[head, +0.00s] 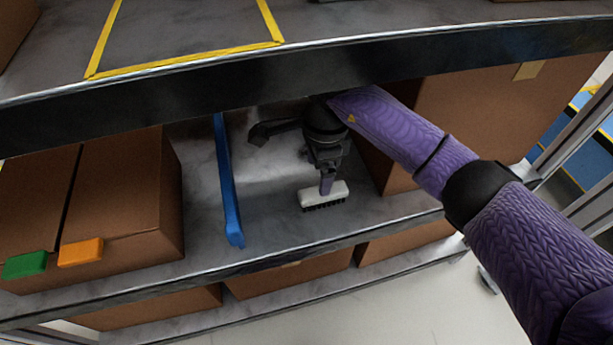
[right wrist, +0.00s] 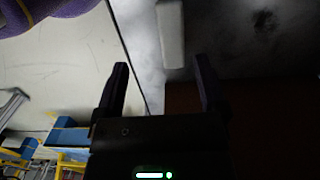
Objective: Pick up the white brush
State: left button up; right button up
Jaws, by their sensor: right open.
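The white brush (head: 322,192) has a white block body and dark bristles facing down. It stands on the grey middle shelf board (head: 275,225), near its front edge. My right gripper (head: 327,187) is directly above and behind it in the head view, partly overlapping it. In the right wrist view the brush (right wrist: 171,35) is a pale bar whose near end lies between the two spread dark fingertips of my right gripper (right wrist: 160,64), closer to the right one. The jaws are open and nothing is held. Whether a finger touches the brush cannot be told. My left gripper is not in view.
A blue bar (head: 228,185) lies left of the brush. Brown boxes stand at left (head: 120,205) and right (head: 480,110). The upper shelf's dark edge (head: 300,75) is close above my right arm. Bare board shows between blue bar and brush.

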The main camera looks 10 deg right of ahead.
aim_at(308, 197)
jog(key=shift+w+d+f+h+b, duration=0.35)
jog(key=shift+w+d+h, duration=0.05)
jog(key=shift+w, duration=0.15)
jog(key=f+b, duration=0.2)
jog(key=f, duration=0.1)
jog(key=f+b, duration=0.2)
jog(key=f, duration=0.1)
jog(key=f+b, duration=0.1)
jog(key=f, duration=0.2)
jog(key=shift+d+b, duration=0.4)
jog(key=shift+r, duration=0.2)
jog(key=c, duration=1.2)
grip_shut()
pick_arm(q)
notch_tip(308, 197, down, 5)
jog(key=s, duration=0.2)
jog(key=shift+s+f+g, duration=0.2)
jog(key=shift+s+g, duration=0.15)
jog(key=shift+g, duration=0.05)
